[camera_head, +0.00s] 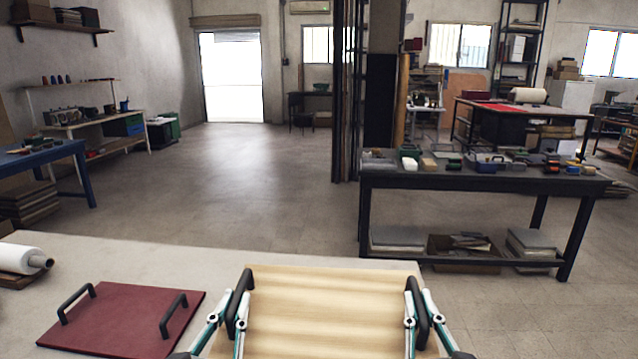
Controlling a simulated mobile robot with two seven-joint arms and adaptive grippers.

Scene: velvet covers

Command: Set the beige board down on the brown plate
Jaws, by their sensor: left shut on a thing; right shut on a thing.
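The beige board (328,308) is at the bottom middle of the head view, with a black handle on each side. My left gripper (233,308) is shut on its left handle (243,280). My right gripper (420,308) is shut on its right handle (411,285). The board's near edge is cut off by the frame. I cannot tell whether it touches the table. I see no plate that is clearly brown. A dark red board (122,318) with two black handles lies flat on the table to the left, apart from the beige board.
The pale table (170,262) has bare room behind the dark red board and between the two boards. A white roll (18,259) lies at the left edge. A dark workbench (480,180) with small items stands beyond the table to the right.

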